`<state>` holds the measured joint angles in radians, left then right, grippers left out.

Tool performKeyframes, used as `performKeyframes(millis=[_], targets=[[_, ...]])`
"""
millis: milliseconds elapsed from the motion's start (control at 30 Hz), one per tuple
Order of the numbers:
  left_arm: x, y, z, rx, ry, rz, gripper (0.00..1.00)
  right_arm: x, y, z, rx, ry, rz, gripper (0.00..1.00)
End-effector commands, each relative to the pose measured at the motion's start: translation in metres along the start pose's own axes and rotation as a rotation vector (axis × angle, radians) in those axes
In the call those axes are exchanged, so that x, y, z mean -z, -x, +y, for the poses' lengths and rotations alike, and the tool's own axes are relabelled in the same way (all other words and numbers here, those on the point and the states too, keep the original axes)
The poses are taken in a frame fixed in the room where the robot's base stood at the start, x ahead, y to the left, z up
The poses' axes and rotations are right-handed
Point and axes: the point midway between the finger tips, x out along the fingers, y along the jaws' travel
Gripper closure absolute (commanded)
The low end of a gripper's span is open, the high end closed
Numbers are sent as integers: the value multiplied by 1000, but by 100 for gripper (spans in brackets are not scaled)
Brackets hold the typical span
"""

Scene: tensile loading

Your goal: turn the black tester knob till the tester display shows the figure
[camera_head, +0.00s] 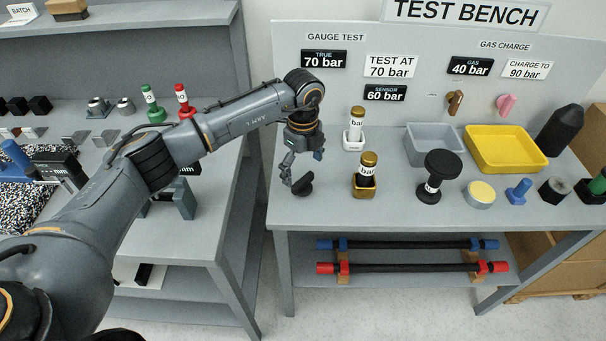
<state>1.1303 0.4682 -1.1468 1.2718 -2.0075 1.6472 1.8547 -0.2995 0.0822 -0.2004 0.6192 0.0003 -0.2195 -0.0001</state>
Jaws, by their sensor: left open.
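A small black piece that looks like the tester knob (302,186) sits at the left end of the test bench, just under my left gripper (301,171). The gripper is open and points down, with its fingers around or just above this piece; I cannot tell whether they touch it. The "TRUE" display (324,59) reads 70 bar, and the "TEST AT" sign (390,66) also reads 70 bar. The "SENSOR" display (386,93) reads 60 bar. My right gripper is not in view.
Two gold-capped gauges (368,161) stand right of my gripper. A black mushroom-shaped part (442,164), a grey tray (421,161) and a yellow tray (541,157) are farther right. The "GAS" display (470,66) reads 40 bar. A gap separates the left bench.

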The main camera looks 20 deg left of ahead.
Motion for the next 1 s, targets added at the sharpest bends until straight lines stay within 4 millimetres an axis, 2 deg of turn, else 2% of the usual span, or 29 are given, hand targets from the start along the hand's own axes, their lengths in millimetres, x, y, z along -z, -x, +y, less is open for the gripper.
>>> performKeyframes(millis=[33,200,400,600,1000], targets=[[-1,14,-1,6,0,-1,6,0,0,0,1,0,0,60],[0,50,-1,4,0,0,6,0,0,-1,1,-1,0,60],[0,78,0,1,1,1,6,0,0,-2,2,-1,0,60],[0,88,0,-1,1,0,6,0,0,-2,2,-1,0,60],[0,87,0,0,0,2,6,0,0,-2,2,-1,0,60]])
